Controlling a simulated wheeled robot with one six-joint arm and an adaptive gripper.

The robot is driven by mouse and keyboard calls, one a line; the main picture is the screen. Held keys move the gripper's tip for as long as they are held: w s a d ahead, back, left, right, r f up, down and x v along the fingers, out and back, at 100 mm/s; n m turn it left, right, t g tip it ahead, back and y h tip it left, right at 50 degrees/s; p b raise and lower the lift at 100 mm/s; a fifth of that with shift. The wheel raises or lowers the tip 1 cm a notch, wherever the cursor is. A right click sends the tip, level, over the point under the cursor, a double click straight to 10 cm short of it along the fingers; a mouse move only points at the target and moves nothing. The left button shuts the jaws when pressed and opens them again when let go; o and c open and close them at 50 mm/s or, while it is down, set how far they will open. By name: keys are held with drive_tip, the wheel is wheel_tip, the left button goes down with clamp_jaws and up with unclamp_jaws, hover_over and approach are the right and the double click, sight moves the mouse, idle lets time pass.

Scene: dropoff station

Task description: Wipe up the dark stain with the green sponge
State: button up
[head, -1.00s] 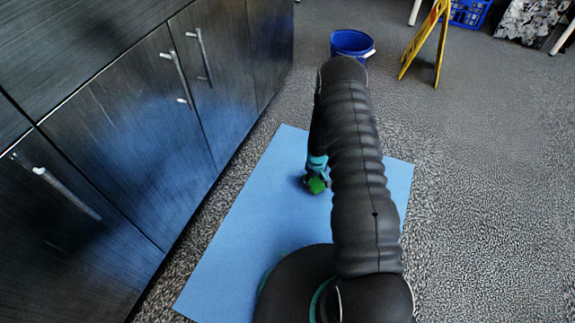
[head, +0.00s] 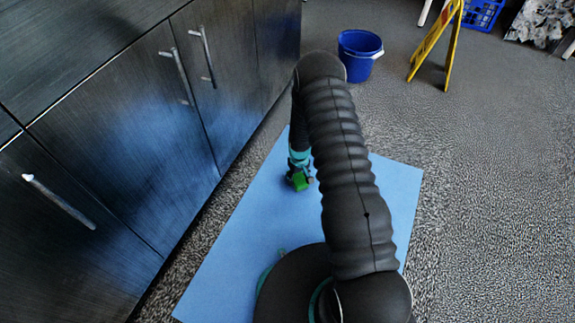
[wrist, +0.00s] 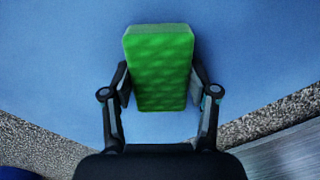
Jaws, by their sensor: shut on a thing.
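The green sponge (wrist: 160,70) is a rectangular block with a dimpled face. In the wrist view my gripper (wrist: 160,88) is shut on it, one finger on each long side. In the head view the sponge (head: 301,181) shows at the end of my arm, over the blue mat (head: 215,255). I cannot tell whether it touches the mat. No dark stain shows on the visible parts of the mat in either view; my arm covers part of the mat in the head view.
Dark cabinets (head: 110,140) with metal handles line the left. A blue bucket (head: 358,58) stands beyond the mat. A yellow floor sign (head: 436,45) and a blue crate (head: 482,14) are at the top right. Open grey carpet lies right of the mat.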

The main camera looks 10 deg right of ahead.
drive_tip(key=shift+w+a+f, duration=0.1)
drive_tip(key=shift+w+a, duration=0.6)
drive_tip(key=shift+a, duration=0.3)
wheel_tip(320, 180, up, 3)
drive_tip(key=shift+w+r+p, duration=0.1)
drive_tip(key=shift+r+p, duration=0.05)
drive_tip(key=shift+p, duration=0.25)
drive_tip(key=shift+a+r+p, duration=0.15)
drive_tip(key=shift+r+p, duration=0.2)
drive_tip(key=shift+r, duration=0.3)
drive_tip(key=shift+r+p, duration=0.85)
drive_tip(key=shift+r, duration=1.05)
drive_tip(key=shift+f, duration=0.15)
